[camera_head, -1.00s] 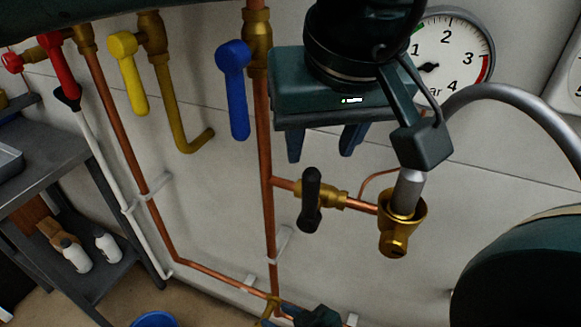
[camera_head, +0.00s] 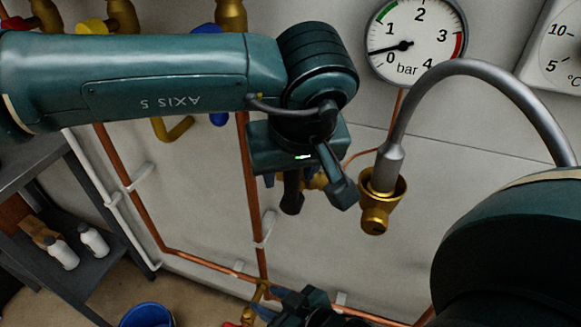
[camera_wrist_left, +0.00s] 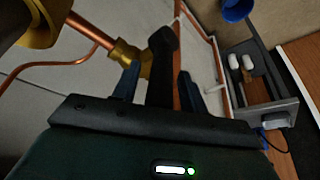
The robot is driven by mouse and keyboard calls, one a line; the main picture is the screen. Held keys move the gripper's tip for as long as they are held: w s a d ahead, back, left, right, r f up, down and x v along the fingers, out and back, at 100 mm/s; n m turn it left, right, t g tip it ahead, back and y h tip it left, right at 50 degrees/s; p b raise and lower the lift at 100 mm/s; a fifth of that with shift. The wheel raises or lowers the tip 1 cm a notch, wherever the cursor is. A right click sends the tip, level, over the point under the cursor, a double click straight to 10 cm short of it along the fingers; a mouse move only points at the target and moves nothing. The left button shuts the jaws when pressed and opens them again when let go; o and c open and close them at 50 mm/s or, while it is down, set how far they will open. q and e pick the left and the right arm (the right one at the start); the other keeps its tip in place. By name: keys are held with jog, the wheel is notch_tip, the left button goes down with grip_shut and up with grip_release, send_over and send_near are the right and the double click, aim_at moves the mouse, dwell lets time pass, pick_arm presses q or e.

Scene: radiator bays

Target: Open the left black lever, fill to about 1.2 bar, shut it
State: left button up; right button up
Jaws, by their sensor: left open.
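The black lever (camera_head: 291,197) hangs down, crosswise to its short horizontal copper branch with a brass valve (camera_head: 316,181). My left gripper (camera_head: 283,184) is open at this lever. In the left wrist view the lever (camera_wrist_left: 161,68) stands between the two spread fingers (camera_wrist_left: 156,88), with no clear contact visible. The bar gauge (camera_head: 416,40) has its needle pointing left, close to 0. My right gripper (camera_head: 272,305) is low in the head view beside a brass fitting (camera_head: 259,290) on the lower pipe. Its fingers are mostly hidden.
A grey hose (camera_head: 480,66) arches from the brass cup fitting (camera_head: 376,213) to the right. Blue (camera_head: 218,119) and yellow (camera_head: 91,27) levers are partly covered by my left arm. A shelf with white bottles (camera_head: 62,252) and a blue bucket (camera_head: 147,316) stand lower left.

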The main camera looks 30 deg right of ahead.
pick_arm(q)
grip_shut()
dwell(0.4)
